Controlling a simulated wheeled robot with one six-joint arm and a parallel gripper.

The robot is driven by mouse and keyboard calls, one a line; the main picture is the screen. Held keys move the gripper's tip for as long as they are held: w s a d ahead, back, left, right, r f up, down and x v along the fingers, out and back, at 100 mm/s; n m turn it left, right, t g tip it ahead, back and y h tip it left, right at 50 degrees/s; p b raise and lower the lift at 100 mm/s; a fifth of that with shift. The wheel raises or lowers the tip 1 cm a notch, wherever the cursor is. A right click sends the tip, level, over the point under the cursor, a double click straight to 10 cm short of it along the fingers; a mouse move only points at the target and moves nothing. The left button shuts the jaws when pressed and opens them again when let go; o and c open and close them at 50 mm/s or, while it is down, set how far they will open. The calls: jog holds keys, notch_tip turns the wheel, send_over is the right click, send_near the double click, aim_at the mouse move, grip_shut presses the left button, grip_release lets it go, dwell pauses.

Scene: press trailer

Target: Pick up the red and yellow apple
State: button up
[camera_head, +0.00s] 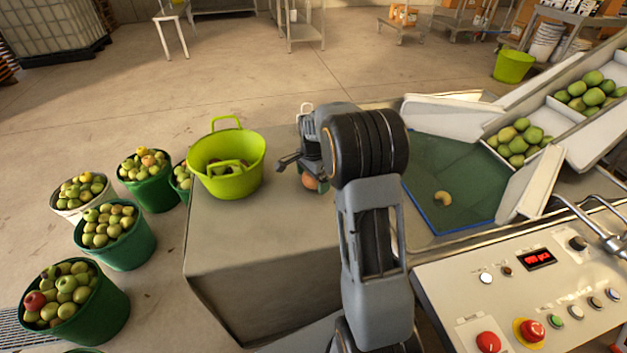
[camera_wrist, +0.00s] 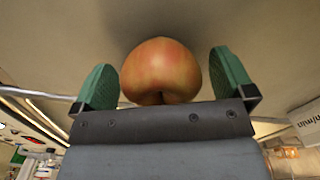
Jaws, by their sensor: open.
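The red and yellow apple (camera_wrist: 160,68) sits between the two green fingertips of my gripper (camera_wrist: 166,82) in the wrist view. The fingers are open, with a gap on each side of the apple. In the head view the apple (camera_head: 309,181) shows partly below my gripper (camera_head: 305,172), on the grey table (camera_head: 240,255). My wrist and arm hide part of the gripper and the apple there.
A green sorting tray (camera_head: 455,180) with a yellowish curved object (camera_head: 443,198) lies to the right. A control panel (camera_head: 530,290) is at front right. Fruit buckets (camera_head: 118,250) stand on the floor at left.

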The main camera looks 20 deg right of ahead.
jog(key=shift+f, duration=0.15)
jog(key=shift+c, duration=0.5)
jog(key=c, duration=1)
jog(key=shift+o, duration=0.2)
jog(key=shift+r, duration=0.75)
jog(key=s+a+r, duration=0.2)
jog(key=s+r, duration=0.3)
jog(key=s, duration=0.1)
jog(key=s+a+r, duration=0.3)
jog(key=s+r, duration=0.3)
jog(key=shift+s+a+r, duration=0.3)
jog(key=shift+s+a, duration=0.05)
jog(key=shift+s, duration=0.05)
jog(key=shift+d+p, duration=0.1)
jog(key=shift+p, duration=0.2)
